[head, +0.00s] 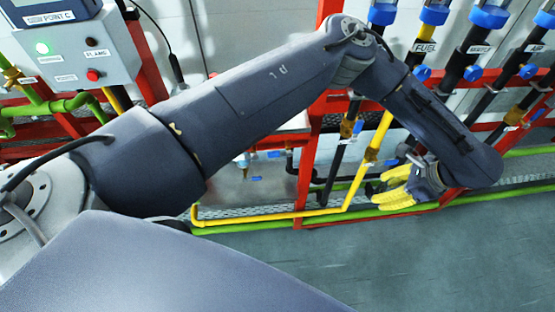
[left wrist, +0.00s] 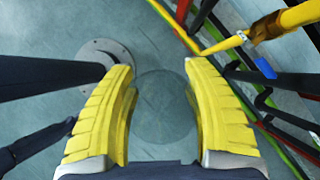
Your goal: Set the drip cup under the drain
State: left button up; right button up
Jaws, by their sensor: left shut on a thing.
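My left gripper (head: 385,187), with yellow fingers, is low in front of the pipe rack at the right in the head view. In the left wrist view its two fingers (left wrist: 158,67) stand apart on either side of a faint, clear round shape (left wrist: 163,108). This looks like the transparent drip cup, held between the fingers. The cup cannot be made out clearly in the head view. A small brass outlet with a blue tag (head: 244,160) hangs left of the gripper, but I cannot tell whether it is the drain. My right gripper is not in view.
Red frame posts (head: 310,140), a yellow pipe (head: 270,216) and green pipes (head: 290,224) run close by the gripper. A yellow pipe with a brass fitting (left wrist: 266,28) is at the upper right in the wrist view. Grey floor (head: 420,260) in front is clear.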

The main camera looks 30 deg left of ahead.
pick_arm(q)
jog(key=w+d+f+m+t, duration=0.25)
jog(key=d+f+m, duration=0.25)
jog(key=d+f, duration=0.3)
jog(key=w+a+f+m+h, duration=0.1)
jog(key=w+a+f+m, duration=0.1)
jog(key=w+a+f, duration=0.3)
jog(key=s+a+f, duration=0.4)
jog(key=a+f, duration=0.2)
jog(key=a, duration=0.5)
jog(key=s+a+f, duration=0.5)
jog(key=a+f, duration=0.1)
jog(key=a, duration=0.5)
jog(key=s+a+f+n, duration=0.1)
jog(key=s+a+f, duration=0.4)
jog(key=a, duration=0.5)
jog(key=shift+s+a+f, duration=0.15)
jog(key=shift+a+f, duration=0.25)
jog(key=shift+f, duration=0.35)
jog(key=shift+t, duration=0.25)
